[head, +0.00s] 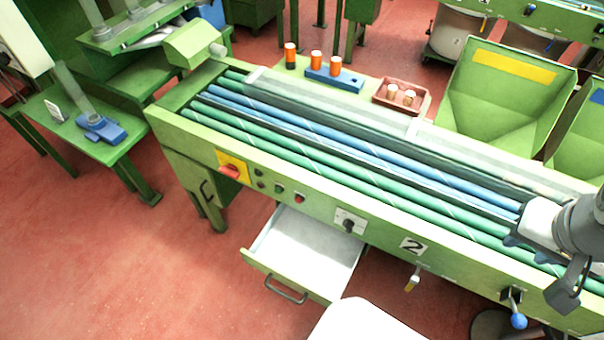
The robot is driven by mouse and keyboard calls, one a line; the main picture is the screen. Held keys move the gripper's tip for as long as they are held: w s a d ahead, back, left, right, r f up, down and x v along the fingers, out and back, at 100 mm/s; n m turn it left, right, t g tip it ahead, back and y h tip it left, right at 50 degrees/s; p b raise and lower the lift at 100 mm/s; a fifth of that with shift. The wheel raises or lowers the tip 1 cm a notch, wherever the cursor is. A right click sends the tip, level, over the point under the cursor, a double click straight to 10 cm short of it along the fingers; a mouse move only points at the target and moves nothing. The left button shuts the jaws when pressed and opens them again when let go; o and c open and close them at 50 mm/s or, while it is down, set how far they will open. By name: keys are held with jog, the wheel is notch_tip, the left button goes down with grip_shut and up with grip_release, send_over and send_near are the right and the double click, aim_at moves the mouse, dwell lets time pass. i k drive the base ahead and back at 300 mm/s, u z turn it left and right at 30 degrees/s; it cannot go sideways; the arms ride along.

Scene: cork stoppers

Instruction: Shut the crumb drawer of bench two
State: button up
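Bench two is the long green bench (385,235) with a "2" plate (413,246) on its front. Its crumb drawer (305,250) sticks out from under the front, to the left of the plate. The drawer is pulled well out, with a pale inside that looks empty. A dark bow handle (286,290) is on its green front. My gripper (522,245) is at the right edge, over the bench's rollers and well away from the drawer. I see its dark finger parts at an angle and cannot tell whether they are open or shut.
A lever with a blue knob (518,320) and a small handle (412,280) stick out of the bench front. A red switch (231,171) is further left. Part of my white body fills the bottom middle. The red floor (185,280) left of the drawer is clear.

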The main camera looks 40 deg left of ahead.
aim_at(312, 258)
jog(key=u, duration=0.75)
jog(key=k, duration=0.1)
jog(key=u, duration=3.1)
jog(key=k, duration=1.15)
jog(key=z, duration=1.05)
jog(key=i, duration=1)
jog(key=u, duration=0.05)
